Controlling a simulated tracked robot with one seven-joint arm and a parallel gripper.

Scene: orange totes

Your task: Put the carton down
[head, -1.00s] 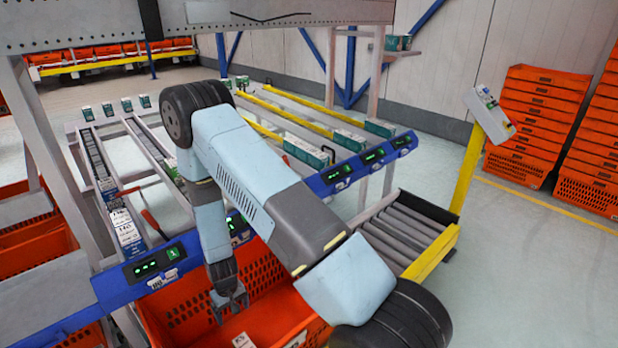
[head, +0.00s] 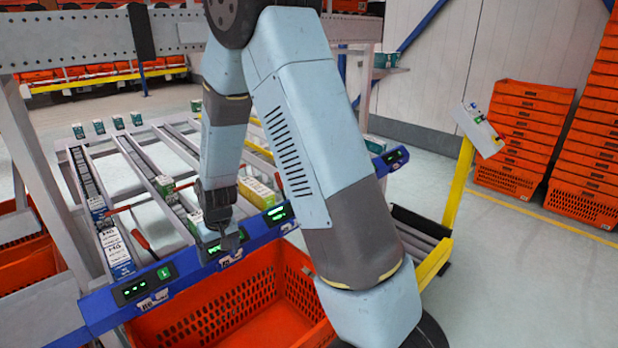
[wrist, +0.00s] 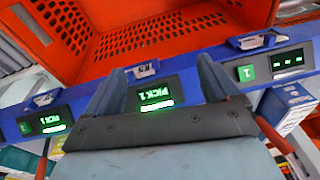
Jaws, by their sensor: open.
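My gripper (head: 222,242) is open and empty, held in front of the blue rail with its green displays. In the wrist view its two fingers (wrist: 158,82) stand apart with the rail's lit display between them. The orange tote (head: 170,325) stands below the rail, and it fills the top of the wrist view (wrist: 150,38). No carton is between the fingers. No carton shows in the visible part of the tote; its front floor is cut off by the frame and partly hidden by my arm.
The blue rail (head: 105,312) runs along the front of the sloped lanes, close to my gripper. White-and-blue cartons (head: 113,250) and a yellow-green carton (head: 256,192) sit in the lanes. A yellow-edged roller conveyor (head: 433,262) is right of my arm. Orange tote stacks (head: 520,140) stand further right.

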